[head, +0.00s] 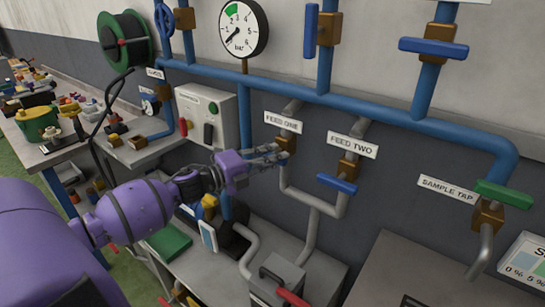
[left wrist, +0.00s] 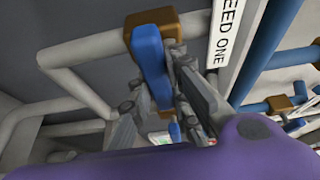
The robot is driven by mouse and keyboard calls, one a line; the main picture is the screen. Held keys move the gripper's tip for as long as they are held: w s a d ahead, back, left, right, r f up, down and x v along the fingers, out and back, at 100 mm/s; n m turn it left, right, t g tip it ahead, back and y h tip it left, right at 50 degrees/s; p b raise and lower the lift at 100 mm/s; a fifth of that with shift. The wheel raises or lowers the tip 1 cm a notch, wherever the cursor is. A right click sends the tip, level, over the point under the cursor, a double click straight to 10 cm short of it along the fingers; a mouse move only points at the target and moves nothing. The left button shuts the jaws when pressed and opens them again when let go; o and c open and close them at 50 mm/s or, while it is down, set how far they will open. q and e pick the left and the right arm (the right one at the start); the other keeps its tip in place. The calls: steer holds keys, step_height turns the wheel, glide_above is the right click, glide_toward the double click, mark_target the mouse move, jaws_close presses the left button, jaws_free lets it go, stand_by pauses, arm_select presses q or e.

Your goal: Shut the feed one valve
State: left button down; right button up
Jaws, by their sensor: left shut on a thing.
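The feed one valve has a brass body (head: 287,144) on a grey pipe, just below the FEED ONE label (head: 283,122). My left gripper (head: 276,155) reaches it from the left and hides its handle in the head view. In the left wrist view the blue handle (left wrist: 150,58) sits in front of the brass body (left wrist: 133,22). The fingers of my left gripper (left wrist: 158,95) are shut on this handle, one on each side. There the handle appears to lie across the grey pipe (left wrist: 70,52). My right gripper is not in view.
The feed two valve (head: 347,168) with a blue handle (head: 337,184) is close on the right. A grey control box (head: 218,105) stands on the left. Blue pipe (head: 360,108) runs above. The sample tap (head: 488,214) has a green handle. A grey box (head: 276,278) stands below.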

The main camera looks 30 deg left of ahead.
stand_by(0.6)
arm_select(q)
steer(key=c, duration=1.6)
jaws_free()
steer(key=shift+c, duration=0.2)
steer(key=shift+s, duration=0.1)
steer(key=v, duration=1.2)
